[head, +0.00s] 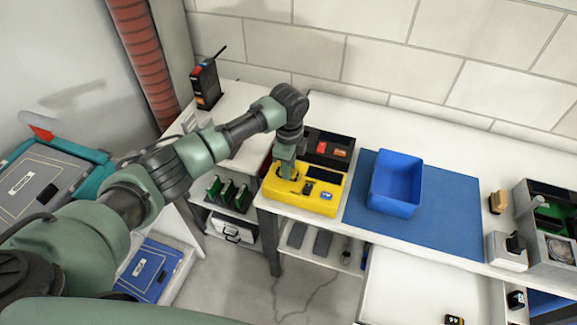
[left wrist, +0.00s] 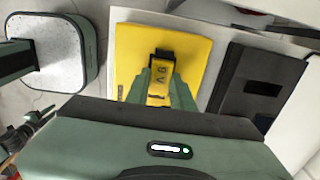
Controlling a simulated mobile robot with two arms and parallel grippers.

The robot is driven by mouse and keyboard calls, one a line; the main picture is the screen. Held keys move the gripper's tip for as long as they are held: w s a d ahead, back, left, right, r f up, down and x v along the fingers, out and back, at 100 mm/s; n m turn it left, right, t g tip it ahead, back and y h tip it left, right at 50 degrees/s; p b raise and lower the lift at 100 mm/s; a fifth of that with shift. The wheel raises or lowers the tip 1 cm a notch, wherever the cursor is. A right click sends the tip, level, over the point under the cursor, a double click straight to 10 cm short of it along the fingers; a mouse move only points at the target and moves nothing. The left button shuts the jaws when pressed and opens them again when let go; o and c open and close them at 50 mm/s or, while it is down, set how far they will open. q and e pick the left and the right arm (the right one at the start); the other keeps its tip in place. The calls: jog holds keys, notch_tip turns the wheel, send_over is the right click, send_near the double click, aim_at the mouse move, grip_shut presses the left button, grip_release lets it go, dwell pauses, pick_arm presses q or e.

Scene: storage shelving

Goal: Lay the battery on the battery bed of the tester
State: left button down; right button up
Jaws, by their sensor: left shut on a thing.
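The yellow tester (head: 300,204) lies on the white bench, left of the blue mat; its yellow body also shows in the left wrist view (left wrist: 196,45). My left gripper (head: 285,171) is over its left part. In the left wrist view its two green fingers (left wrist: 160,92) are shut on the sides of the battery (left wrist: 158,89), a black and yellow block marked 9V. The battery is over the tester; whether it touches the tester is hard to tell. The battery bed is not clearly seen beneath the gripper. My right gripper is not in view.
A black case (head: 334,139) with a red part stands behind the tester. A blue bin (head: 396,184) stands on the blue mat (head: 440,207) to the right. A grey box (head: 520,203) is further right. A small black and yellow block (head: 454,319) lies on a white surface in front.

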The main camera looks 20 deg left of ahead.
pick_arm(q)
jog(key=c, duration=1.2)
grip_release()
notch_tip(320, 180, up, 12)
jog(key=b, duration=0.1)
